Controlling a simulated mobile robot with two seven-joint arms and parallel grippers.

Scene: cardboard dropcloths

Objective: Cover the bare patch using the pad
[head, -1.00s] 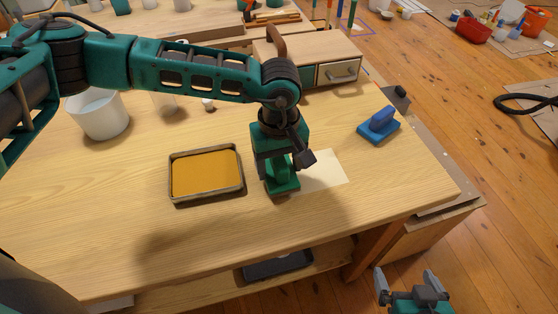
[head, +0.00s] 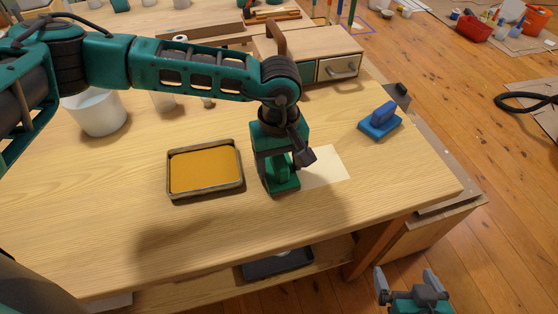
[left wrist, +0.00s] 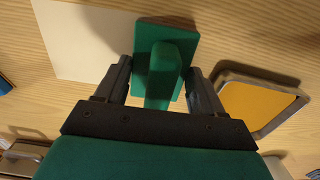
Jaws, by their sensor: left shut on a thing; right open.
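The green pad (head: 284,184) has a flat base and an upright handle. My left gripper (head: 283,160) is shut on its handle, which also shows between the fingers in the left wrist view (left wrist: 163,70). The bare patch (head: 328,164) is a pale rectangle on the wooden table, just right of the pad; it also shows at upper left in the left wrist view (left wrist: 85,40). The pad overlaps the patch's near left side in view. I cannot tell whether its base touches the table. My right gripper (head: 406,282) is open and empty, off the table's front right.
A tray of ochre paint (head: 204,171) lies left of the pad. A blue pad with a handle (head: 380,121) stands to the right. A white bucket (head: 97,112) and a drawer box (head: 310,58) stand further back. The table's front is clear.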

